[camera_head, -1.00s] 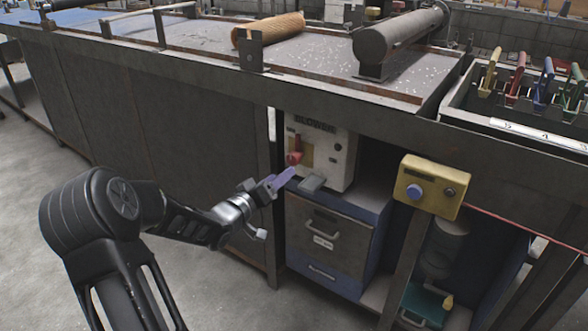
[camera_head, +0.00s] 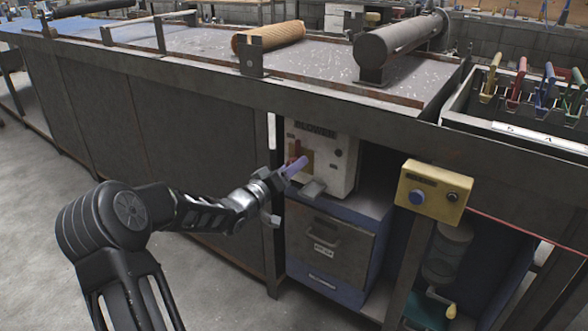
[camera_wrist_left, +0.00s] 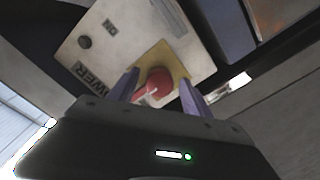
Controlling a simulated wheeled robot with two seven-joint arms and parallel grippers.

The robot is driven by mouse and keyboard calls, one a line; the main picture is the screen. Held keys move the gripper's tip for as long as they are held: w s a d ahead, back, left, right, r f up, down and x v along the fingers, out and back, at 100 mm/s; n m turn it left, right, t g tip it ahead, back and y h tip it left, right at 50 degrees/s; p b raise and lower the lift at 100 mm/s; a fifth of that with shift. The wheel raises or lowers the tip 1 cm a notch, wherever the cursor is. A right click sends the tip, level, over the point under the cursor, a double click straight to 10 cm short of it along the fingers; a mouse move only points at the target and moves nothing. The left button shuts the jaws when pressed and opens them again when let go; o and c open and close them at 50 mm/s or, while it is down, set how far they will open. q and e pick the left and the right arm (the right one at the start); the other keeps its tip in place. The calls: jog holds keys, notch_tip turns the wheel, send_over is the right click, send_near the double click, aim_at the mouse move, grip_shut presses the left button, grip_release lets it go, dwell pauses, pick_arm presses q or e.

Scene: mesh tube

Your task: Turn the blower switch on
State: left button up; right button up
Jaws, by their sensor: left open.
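The blower box (camera_head: 338,162) is a white panel under the bench, lettered "BLOWER". Its red switch (camera_wrist_left: 154,84) sits on a yellow plate (camera_wrist_left: 176,62) in the left wrist view. In the head view the switch is mostly hidden behind my left gripper (camera_head: 297,171). The gripper's purple fingers are open. In the left wrist view the left gripper (camera_wrist_left: 160,88) has one finger on each side of the red knob. I cannot tell whether either finger touches it. My right gripper is not in view.
A grey drawer cabinet (camera_head: 325,246) stands below the blower box. A yellow box with a blue button (camera_head: 433,190) is on a post to the right. The bench top (camera_head: 310,62) overhangs the blower box and holds a mesh tube (camera_head: 268,35) and a dark cylinder (camera_head: 402,42).

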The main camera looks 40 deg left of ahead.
pick_arm(q)
jog(key=shift+w, duration=0.8)
grip_shut()
